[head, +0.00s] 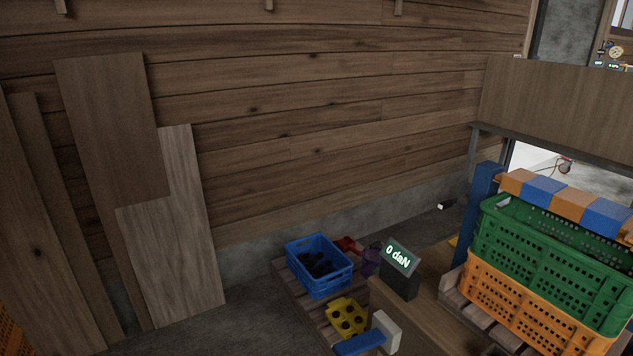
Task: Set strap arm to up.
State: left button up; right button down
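An orange-and-blue banded bar (545,189), which looks like the strap arm, lies low along the top of a green crate (556,262) at the right. Its left end is near the top of a blue post (479,205). Its right end runs toward the picture edge, so I cannot see all of it. The green crate sits on an orange crate (530,312). A dark display box (400,270) left of the crates reads "0 daN". Neither of my grippers is in view.
The crates stand on a wooden pallet (477,322). A blue crate (318,266) with dark contents and a yellow holed block (346,318) sit on another pallet. A blue-and-white piece (368,337) is at the bottom. Boards (175,225) lean on the wall. Bare floor lies left.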

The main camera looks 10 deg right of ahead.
aim_at(612, 220)
jog(key=z, duration=1.7)
